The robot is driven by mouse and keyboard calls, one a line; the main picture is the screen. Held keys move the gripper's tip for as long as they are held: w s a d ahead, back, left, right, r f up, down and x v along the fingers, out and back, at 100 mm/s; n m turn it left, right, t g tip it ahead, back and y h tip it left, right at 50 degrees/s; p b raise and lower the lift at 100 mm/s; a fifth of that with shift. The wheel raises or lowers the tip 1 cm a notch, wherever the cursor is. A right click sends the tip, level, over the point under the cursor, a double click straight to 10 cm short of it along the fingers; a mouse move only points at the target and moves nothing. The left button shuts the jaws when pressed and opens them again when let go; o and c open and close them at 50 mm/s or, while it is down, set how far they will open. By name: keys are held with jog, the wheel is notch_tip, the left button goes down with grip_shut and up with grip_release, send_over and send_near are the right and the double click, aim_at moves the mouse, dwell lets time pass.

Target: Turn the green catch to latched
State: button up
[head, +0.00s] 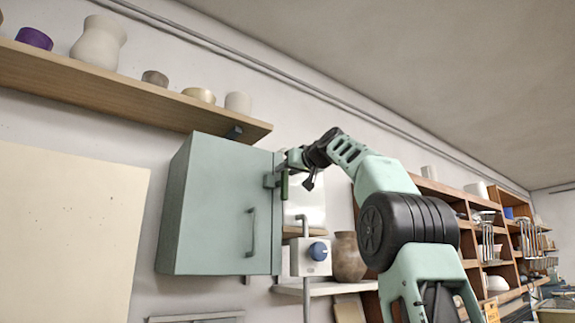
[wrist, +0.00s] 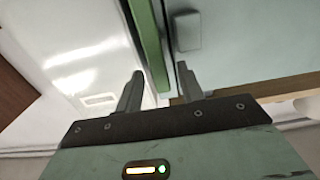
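The green catch (head: 284,186) is a dark green bar at the upper right edge of a pale green wall cabinet (head: 222,210). In the head view it stands about upright, beside a grey bracket on the door. In the wrist view the catch (wrist: 147,42) is a long green bar running down between my fingertips. My gripper (wrist: 160,70) is open, with one finger on each side of the bar and gaps showing. I cannot tell how deep the bar sits between them. In the head view my gripper (head: 300,170) is just right of the catch. The cabinet door looks closed.
A wooden shelf (head: 130,95) with pots is above the cabinet. A grey box with a blue knob (head: 318,251) and a brown vase (head: 348,258) are below my arm. Wooden shelving (head: 475,225) stands at right. The door handle (head: 251,232) is below left of the catch.

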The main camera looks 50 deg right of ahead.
jog(key=shift+w, duration=0.2)
grip_shut()
jog(key=shift+d+m, duration=0.15)
jog(key=shift+m, duration=0.15)
jog(key=shift+s+d+f+m+p, duration=0.2)
jog(key=shift+d+f+m, duration=0.35)
jog(key=shift+m, duration=2.3)
jog(key=shift+s+d+f+m+p, duration=0.1)
jog(key=shift+d+f+m+p, duration=0.3)
jog(key=shift+m, duration=2.5)
jog(key=shift+s+d+f+m+p, duration=0.15)
jog(key=shift+d+f+m, duration=0.55)
jog(key=shift+m, duration=2.15)
jog(key=shift+f, duration=0.15)
